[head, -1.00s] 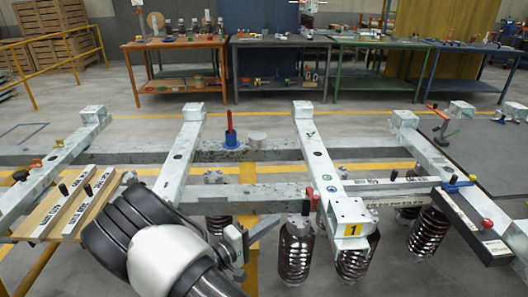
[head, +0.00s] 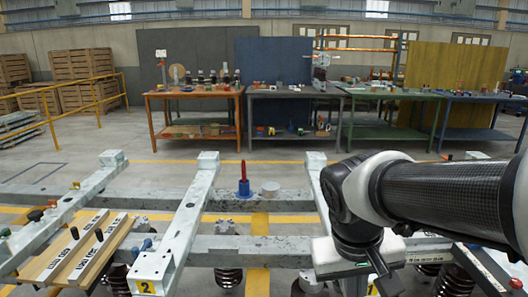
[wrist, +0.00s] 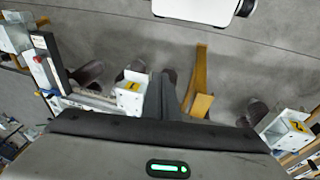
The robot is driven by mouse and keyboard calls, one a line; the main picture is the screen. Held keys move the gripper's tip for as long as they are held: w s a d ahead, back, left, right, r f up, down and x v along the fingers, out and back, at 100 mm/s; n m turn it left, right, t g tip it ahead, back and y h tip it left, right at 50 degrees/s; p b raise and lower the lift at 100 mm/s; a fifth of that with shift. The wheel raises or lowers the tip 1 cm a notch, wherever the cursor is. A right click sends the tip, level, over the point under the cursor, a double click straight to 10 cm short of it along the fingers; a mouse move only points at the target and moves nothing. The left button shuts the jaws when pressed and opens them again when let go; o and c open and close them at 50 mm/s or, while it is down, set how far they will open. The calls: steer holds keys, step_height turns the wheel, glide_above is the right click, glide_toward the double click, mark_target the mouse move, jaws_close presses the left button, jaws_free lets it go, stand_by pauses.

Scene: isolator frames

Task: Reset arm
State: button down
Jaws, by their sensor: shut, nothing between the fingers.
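My arm comes in from the right in the head view and bends down at the wrist. My gripper (head: 380,286) points down over the right part of the grey steel frame, its lower end cut off by the picture's bottom edge. In the wrist view my gripper (wrist: 174,98) shows as dark fingers close together, with nothing held, above the floor. The isolator frame's grey beam (head: 186,212) runs away from me left of the arm, with a yellow "2" plate at its near end. A red-handled blue tool (head: 244,182) stands upright on the far cross beam.
A wooden board (head: 70,258) with labelled bars lies on the frame at left. Ribbed brown insulators (head: 229,276) hang beneath the frame. A dark tray (head: 483,272) is at the lower right. Workbenches (head: 292,94) stand at the back, with clear floor before them.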

steer(key=s+a+r+t+y+p, duration=0.1)
steer(key=s+r+p, duration=0.1)
steer(key=r+p, duration=0.7)
steer(key=s+a+r+t+y+p, duration=0.1)
steer(key=s+r+t+p, duration=0.1)
steer(key=r+p, duration=0.8)
step_height(320, 180, up, 5)
steer(key=shift+r+t, duration=0.2)
steer(key=shift+t, duration=0.1)
steer(key=shift+d, duration=0.1)
